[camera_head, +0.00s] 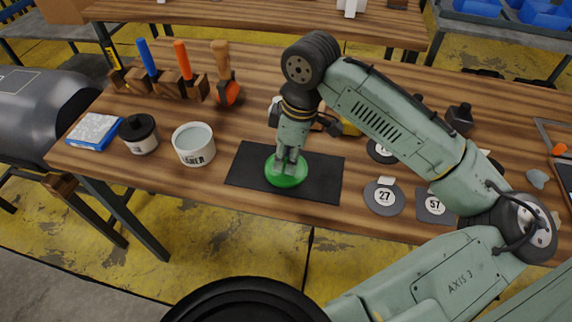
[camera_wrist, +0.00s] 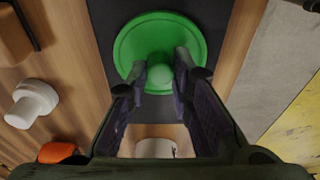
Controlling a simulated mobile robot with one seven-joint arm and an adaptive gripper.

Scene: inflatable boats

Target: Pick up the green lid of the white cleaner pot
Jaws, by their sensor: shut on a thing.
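The green lid (camera_head: 274,175) is round with a raised knob, and lies on or just above the black mat (camera_head: 323,180); I cannot tell which. My gripper (camera_head: 289,163) points down at the lid's middle. In the wrist view, my gripper's fingers (camera_wrist: 161,76) are on both sides of the green knob, shut on it, and the lid's disc (camera_wrist: 135,42) shows beyond them. The white cleaner pot (camera_head: 194,147) stands upright and uncovered to the left of the mat. The fingertips hide part of the knob.
Behind is a wooden rack (camera_head: 160,84) with colored-handled tools. Numbered dark patches (camera_head: 384,198) lie right of the mat. The table's front edge is close to the mat.

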